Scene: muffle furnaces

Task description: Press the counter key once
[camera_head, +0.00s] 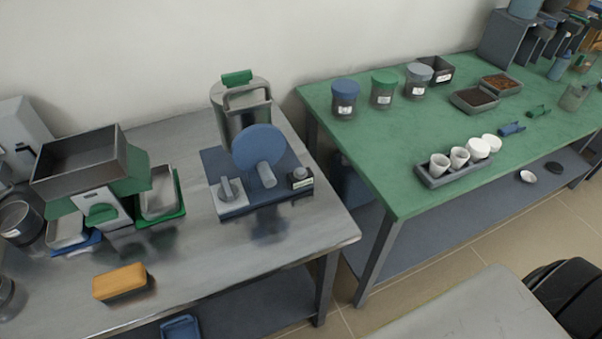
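A device with a blue base plate (236,207) stands on the grey metal table at the left. It carries a metal can (240,112) with a green top piece, an upright blue disc (258,148) with a grey cylindrical handle (266,175), and a grey knob (230,190) at the front left. A small dark box (300,180) with a pale label and a round grey top sits at its right end. It looks like the counter with its key, but the label is too small to read. Neither of my grippers is in view.
An orange block (119,283) lies near the front of the metal table (200,285). A green and grey machine with a hopper (79,166) stands left of the device. A green table (380,140) at the right holds jars, trays and a rack of white cups (440,180).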

